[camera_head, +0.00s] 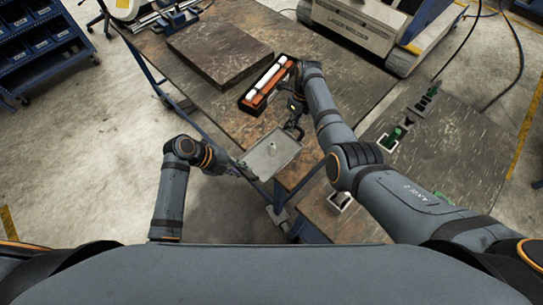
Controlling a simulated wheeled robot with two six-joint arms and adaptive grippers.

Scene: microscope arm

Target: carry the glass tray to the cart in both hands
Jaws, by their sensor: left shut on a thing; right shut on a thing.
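The glass tray (270,154) is a flat, pale grey rectangle in the middle of the head view, held at the near edge of the brown bench. My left gripper (244,171) is shut on its left edge. My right gripper (294,129) is shut on its far right edge, with the arm reaching in from the right. The fingertips are small and partly hidden. The tray looks roughly level and nothing clear lies on it. I cannot tell for certain which thing is the cart.
A red-brown box (248,103) with white rods lies on the bench beyond the tray, beside a dark slab (219,50). A large machine (352,24) stands behind. Green parts (395,136) sit on a grey surface at right. A blue bin rack (40,45) stands far left; floor at left is open.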

